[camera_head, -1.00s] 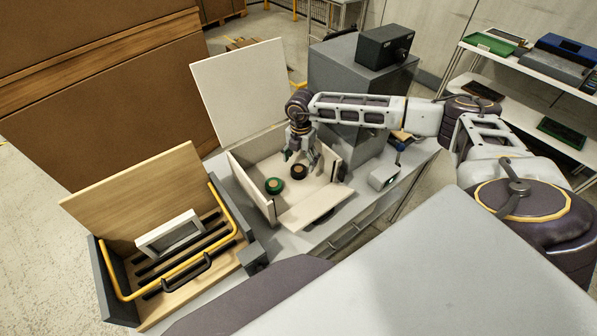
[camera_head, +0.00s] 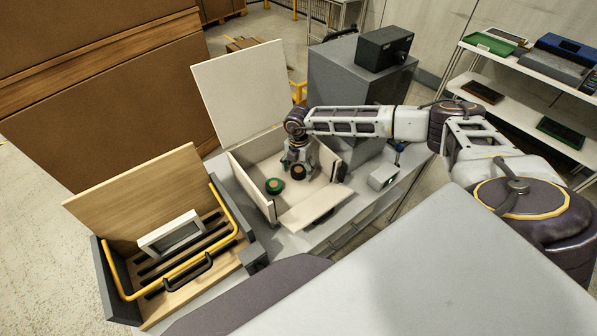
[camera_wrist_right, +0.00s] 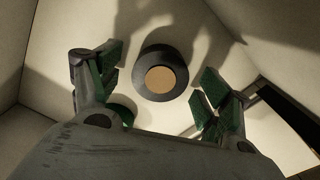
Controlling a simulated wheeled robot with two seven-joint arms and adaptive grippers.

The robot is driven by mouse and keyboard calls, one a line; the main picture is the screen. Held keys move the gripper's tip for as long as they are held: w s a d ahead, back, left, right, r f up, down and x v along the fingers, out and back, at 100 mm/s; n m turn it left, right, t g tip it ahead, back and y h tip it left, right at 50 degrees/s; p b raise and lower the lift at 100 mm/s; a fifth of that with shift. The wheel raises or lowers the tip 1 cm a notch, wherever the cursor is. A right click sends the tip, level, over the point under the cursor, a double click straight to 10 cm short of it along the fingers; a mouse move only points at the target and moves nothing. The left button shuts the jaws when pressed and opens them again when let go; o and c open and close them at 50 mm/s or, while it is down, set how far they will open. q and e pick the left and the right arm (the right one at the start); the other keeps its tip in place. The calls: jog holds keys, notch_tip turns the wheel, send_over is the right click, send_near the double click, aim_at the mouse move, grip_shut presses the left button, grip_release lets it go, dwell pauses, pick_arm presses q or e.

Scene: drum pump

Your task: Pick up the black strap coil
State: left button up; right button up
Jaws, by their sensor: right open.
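The black strap coil (camera_head: 298,172) lies in the open white box (camera_head: 240,178), toward its right side. It is a dark ring with a tan centre. In the right wrist view the coil (camera_wrist_right: 161,78) lies between and beyond the fingertips, apart from them. My right gripper (camera_head: 298,163) is open over the coil, pointing down into the box; its green-padded fingers (camera_wrist_right: 160,95) stand either side of the coil. A green coil (camera_head: 274,186) lies to the left in the same box. My left gripper is not in view.
The box's lid (camera_head: 240,95) stands up at the back and its front flap (camera_head: 315,208) lies low. A wooden-lidded case with a yellow handle (camera_head: 230,215) stands to the left. A grey cabinet (camera_head: 345,85) rises behind; a small grey device (camera_head: 383,178) sits right.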

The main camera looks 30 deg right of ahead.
aim_at(299, 170)
jog(key=shift+f, duration=0.25)
jog(key=shift+c, duration=0.4)
jog(key=c, duration=1.1)
jog(key=shift+o, duration=0.2)
notch_tip(299, 170, up, 10)
jog(key=b, duration=0.1)
